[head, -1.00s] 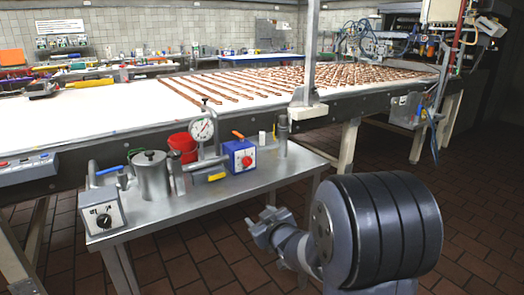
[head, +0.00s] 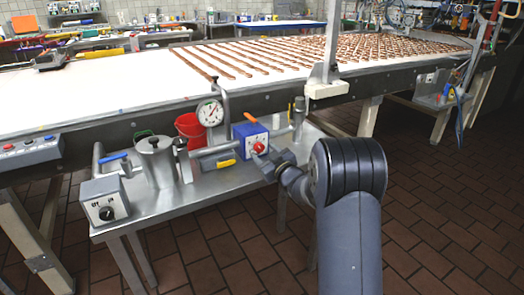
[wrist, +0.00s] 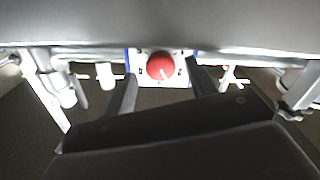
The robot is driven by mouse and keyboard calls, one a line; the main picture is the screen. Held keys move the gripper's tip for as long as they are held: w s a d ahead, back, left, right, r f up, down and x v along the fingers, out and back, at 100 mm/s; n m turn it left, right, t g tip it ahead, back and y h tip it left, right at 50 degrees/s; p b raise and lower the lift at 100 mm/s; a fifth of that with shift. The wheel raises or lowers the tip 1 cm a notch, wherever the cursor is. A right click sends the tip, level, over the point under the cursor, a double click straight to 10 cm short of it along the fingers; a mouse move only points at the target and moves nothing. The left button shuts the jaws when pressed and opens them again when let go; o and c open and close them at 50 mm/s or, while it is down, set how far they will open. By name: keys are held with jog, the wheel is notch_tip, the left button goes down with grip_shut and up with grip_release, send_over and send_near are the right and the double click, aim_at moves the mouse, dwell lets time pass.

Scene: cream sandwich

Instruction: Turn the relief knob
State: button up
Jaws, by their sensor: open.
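A red knob (head: 258,147) with a pale pointer line sits on the white front face of a blue box (head: 243,133) on the metal side table. In the wrist view the red knob (wrist: 160,66) shows between my two fingertips, against the white panel with dark marks. My gripper (head: 272,160) is open, just in front of the blue box and close to the knob. The fingers (wrist: 163,78) stand one on each side of the knob. I cannot tell whether they touch it.
The metal table (head: 215,230) also holds a pressure gauge (head: 210,112), a red bucket (head: 189,128), a steel pot (head: 156,160) and a grey box with a black knob (head: 105,201). A long white conveyor (head: 120,90) runs behind. The floor to the right is clear.

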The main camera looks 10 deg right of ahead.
jog(key=shift+x, duration=1.1)
jog(key=shift+c, duration=0.2)
jog(key=c, duration=0.9)
